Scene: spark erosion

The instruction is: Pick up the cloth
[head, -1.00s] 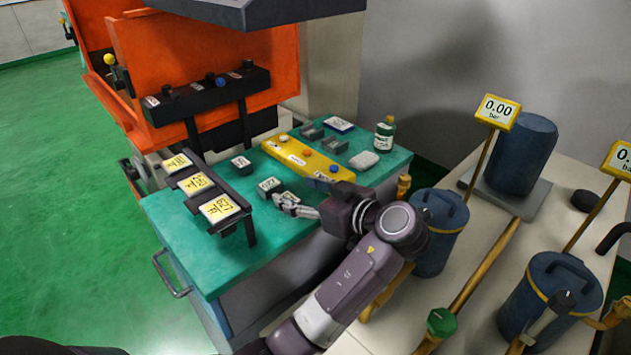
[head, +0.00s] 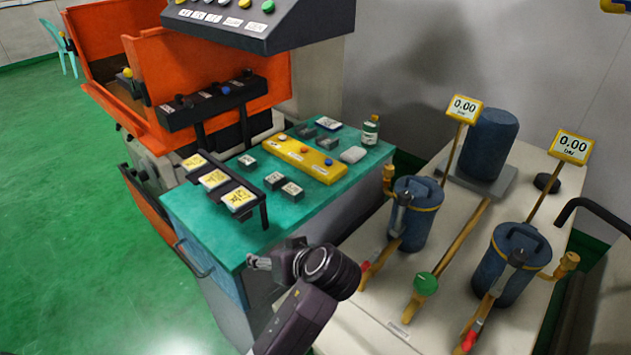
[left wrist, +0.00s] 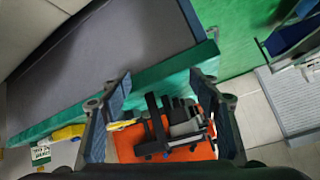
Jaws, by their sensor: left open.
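A small pale grey, pillow-like item, which looks like the folded cloth (head: 353,154), lies on the green bench top (head: 232,250) near its right edge, in front of the green bottle. My left gripper (head: 258,262) is open and empty, in front of the bench's near edge and well to the lower left of the cloth. In the left wrist view its two fingers (left wrist: 163,108) are spread apart with nothing held between them. I cannot make out the cloth in that view. My right gripper is not in view.
A yellow panel (head: 297,156) lies left of the cloth; a green bottle (head: 370,130) stands behind it. Small grey blocks (head: 292,191) and a black rack with yellow labels (head: 240,198) occupy the bench's left part. Blue canisters (head: 415,215) stand on the pale table at right.

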